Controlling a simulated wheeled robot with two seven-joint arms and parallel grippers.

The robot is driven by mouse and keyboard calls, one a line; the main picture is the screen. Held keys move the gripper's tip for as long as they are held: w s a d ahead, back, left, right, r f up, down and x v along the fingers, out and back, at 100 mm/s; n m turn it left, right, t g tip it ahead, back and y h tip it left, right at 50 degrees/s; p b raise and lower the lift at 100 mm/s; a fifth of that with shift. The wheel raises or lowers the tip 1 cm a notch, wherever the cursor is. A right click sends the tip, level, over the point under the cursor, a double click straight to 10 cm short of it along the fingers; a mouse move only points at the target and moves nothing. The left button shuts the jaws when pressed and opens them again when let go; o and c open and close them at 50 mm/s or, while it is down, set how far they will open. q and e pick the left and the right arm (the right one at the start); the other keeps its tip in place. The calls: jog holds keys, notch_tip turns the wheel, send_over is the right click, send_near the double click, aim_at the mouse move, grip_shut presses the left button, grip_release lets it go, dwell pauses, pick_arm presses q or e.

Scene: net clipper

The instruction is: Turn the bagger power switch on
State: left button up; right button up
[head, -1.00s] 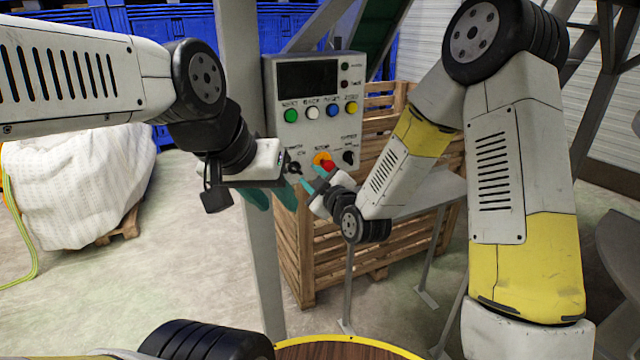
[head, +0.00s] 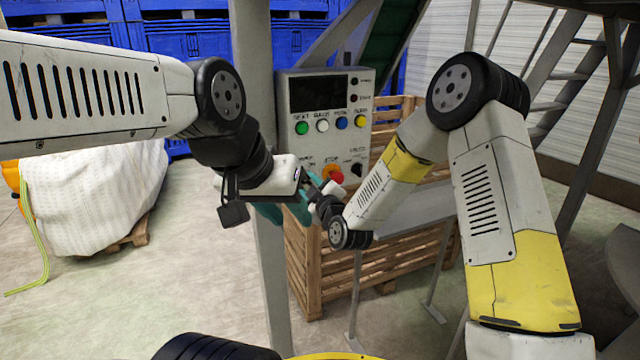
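The grey control panel (head: 341,145) stands on a post ahead of me. The power switch's label is partly visible at its lower left, but the switch itself is hidden by my grippers. My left gripper (head: 284,212) is in front of the panel's lower left corner, with its teal fingers pointing down and apart, nothing seen between them. My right gripper (head: 314,182) comes from the right below the red stop button and overlaps the power switch area. Its fingers are small and partly covered, so I cannot tell their gap or whether they touch the switch.
The red stop button (head: 333,174) and a black selector knob (head: 357,170) sit beside the switch area. Coloured buttons, including a green one (head: 301,128), are above. A wooden crate (head: 310,267) stands behind the panel. A white bulk bag (head: 95,195) is at left.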

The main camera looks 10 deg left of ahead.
grip_shut()
dwell(0.3)
jog(key=m, duration=0.4)
jog(key=shift+d+m, duration=0.1)
jog(key=shift+m, duration=0.3)
jog(key=m, duration=0.4)
jog(key=shift+w+d+m, duration=0.1)
jog(key=shift+m, duration=0.2)
jog(key=m, duration=0.4)
jog(key=shift+d+f+m, duration=0.1)
jog(key=shift+m, duration=2.1)
